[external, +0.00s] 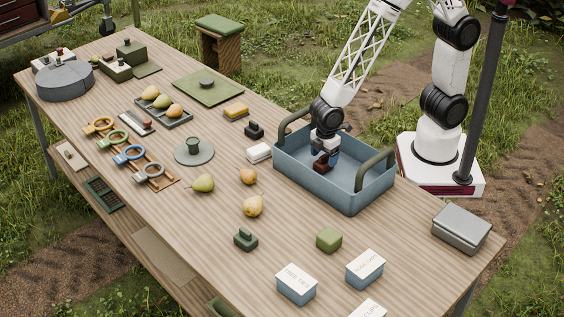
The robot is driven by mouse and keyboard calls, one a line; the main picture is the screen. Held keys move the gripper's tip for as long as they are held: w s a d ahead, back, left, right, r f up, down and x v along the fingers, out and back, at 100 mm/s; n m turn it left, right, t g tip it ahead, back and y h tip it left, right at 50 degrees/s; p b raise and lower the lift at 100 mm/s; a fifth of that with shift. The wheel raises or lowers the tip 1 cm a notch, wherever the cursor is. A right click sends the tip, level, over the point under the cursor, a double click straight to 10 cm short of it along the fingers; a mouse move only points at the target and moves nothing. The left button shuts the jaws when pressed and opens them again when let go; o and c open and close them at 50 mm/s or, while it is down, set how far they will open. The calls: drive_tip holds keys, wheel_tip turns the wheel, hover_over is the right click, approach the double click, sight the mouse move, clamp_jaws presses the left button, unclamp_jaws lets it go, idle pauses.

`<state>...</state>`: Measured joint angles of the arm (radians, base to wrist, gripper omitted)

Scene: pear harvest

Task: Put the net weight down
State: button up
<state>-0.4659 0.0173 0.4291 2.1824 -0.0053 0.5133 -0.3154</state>
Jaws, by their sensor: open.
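A small dark red-brown block with a raised knob (321,165), which looks like the net weight, is inside the blue tray (348,199) with two green handles. It appears to be at or near the tray floor; the exact gap cannot be told. My gripper (325,151) points down into the tray, right at the block's top. Its jaws are open, with blue fingertips beside the knob. The gripper and the tray's near wall hide part of the block's surroundings.
A black weight of similar shape (254,131) and a white block (259,152) stand left of the tray. Pears (253,205) and a green weight (245,240) lie nearer the front. A grey metal box (461,229) stands at right.

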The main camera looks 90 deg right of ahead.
sight(324, 155)
wheel_tip(324, 155, up, 9)
drive_tip(key=shift+r, duration=0.1)
idle(0.4)
idle(0.7)
drive_tip(key=shift+d+r, duration=0.3)
drive_tip(key=shift+d, duration=0.05)
drive_tip(key=s+d+r+m+t, duration=0.1)
drive_tip(key=s+d+r+m, duration=0.5)
drive_tip(key=d+r, duration=0.8)
drive_tip(key=s+d+r+m+t, duration=0.1)
drive_tip(key=s+d+r+m, duration=0.2)
drive_tip(key=s+d, duration=0.7)
drive_tip(key=s+r, duration=0.2)
drive_tip(key=s, duration=0.1)
drive_tip(key=shift+r+t, duration=0.15)
drive_tip(key=shift+t, duration=0.15)
drive_tip(key=shift+s, duration=0.1)
